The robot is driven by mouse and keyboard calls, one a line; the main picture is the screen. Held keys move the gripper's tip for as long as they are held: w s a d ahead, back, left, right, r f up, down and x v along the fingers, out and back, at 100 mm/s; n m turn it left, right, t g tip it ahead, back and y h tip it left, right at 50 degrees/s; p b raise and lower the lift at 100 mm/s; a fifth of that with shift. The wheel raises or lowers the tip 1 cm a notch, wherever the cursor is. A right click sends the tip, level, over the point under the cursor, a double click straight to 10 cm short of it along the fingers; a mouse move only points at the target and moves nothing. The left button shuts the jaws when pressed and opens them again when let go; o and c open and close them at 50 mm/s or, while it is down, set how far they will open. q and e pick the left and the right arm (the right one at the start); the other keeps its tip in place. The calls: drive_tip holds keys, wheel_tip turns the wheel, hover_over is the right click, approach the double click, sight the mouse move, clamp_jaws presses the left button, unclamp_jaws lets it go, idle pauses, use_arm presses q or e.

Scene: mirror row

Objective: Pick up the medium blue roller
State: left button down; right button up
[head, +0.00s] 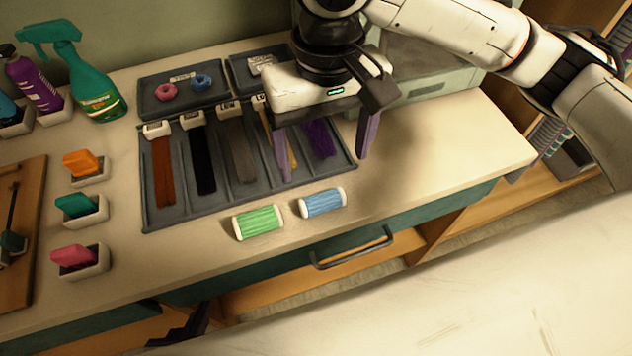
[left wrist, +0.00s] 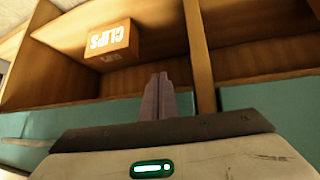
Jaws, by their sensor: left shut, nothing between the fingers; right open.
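The medium blue roller (head: 322,203), a blue cylinder with white ends, lies on the counter's front part in the head view. A green roller (head: 258,222) lies just to its left. My right gripper (head: 325,166) is open and empty, with its purple fingers pointing down. It hangs over the right end of the sectioned tray, behind the blue roller and apart from it. My left gripper (left wrist: 158,78) shows in the left wrist view, shut and empty, facing a shelf below a teal panel. No roller shows in that view.
The dark tray (head: 222,198) holds several hair strands in sections. Small trays with pink and blue rings (head: 201,81) stand behind it. Coloured clips in white holders (head: 90,210) and bottles stand left. The counter (head: 440,150) is clear at right. A clips box (left wrist: 108,42) sits on the shelf.

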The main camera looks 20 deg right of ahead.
sight(321, 194)
drive_tip(key=f, duration=0.3)
drive_tip(key=shift+s+f, duration=0.35)
drive_tip(key=shift+s, duration=0.05)
drive_tip(key=shift+w+a+f+b, duration=0.1)
drive_tip(key=shift+a+f+b, duration=0.1)
drive_tip(key=shift+f, duration=1.15)
drive_tip(key=shift+a+f+b, duration=0.1)
drive_tip(key=shift+f+b, duration=0.05)
drive_tip(key=shift+f, duration=1.2)
drive_tip(key=c, duration=1.1)
